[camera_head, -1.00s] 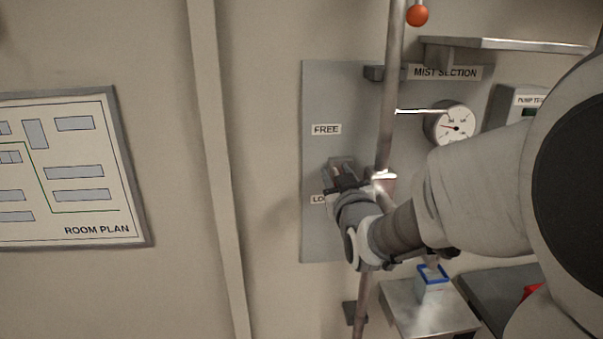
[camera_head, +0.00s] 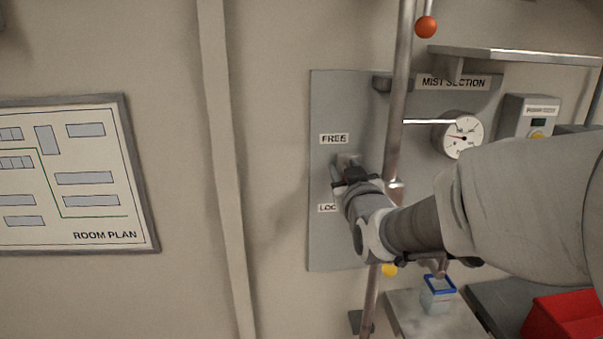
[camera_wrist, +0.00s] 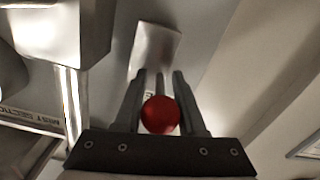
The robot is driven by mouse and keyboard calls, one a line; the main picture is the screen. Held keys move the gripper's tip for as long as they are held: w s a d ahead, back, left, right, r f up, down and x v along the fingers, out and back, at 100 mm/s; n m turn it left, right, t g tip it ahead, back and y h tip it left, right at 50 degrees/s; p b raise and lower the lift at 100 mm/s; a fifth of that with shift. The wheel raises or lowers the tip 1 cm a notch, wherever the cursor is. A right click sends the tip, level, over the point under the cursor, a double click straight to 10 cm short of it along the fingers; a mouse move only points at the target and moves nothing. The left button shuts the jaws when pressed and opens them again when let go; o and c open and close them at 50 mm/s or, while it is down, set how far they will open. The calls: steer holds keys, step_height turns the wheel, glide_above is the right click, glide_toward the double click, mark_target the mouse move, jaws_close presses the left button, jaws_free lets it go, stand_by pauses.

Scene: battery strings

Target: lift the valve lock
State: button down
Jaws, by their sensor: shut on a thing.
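The valve lock shows as a small metal piece (camera_head: 344,159) on the grey wall panel, between the label FREE (camera_head: 334,139) and the partly covered label LOCK (camera_head: 327,208). Its light metal plate (camera_wrist: 155,48) and a red round knob (camera_wrist: 160,114) show in the wrist view. My gripper (camera_wrist: 157,76) is shut on the valve lock, with the red knob between its fingers. In the head view my gripper (camera_head: 348,174) hides most of the lock, just below FREE.
A vertical metal pipe (camera_head: 399,100) stands close to the right of my gripper. A blue-rimmed container (camera_head: 438,290) stands below. The wall at left is clear apart from a room plan (camera_head: 70,180).

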steer(key=shift+r, duration=0.4)
steer(key=c, duration=0.7)
jaws_free()
steer(key=shift+c, duration=0.2)
steer(key=shift+o, duration=1.2)
steer(key=shift+f, duration=0.15)
steer(key=s+b, duration=0.8)
steer(key=s, duration=0.9)
steer(key=shift+s, duration=0.2)
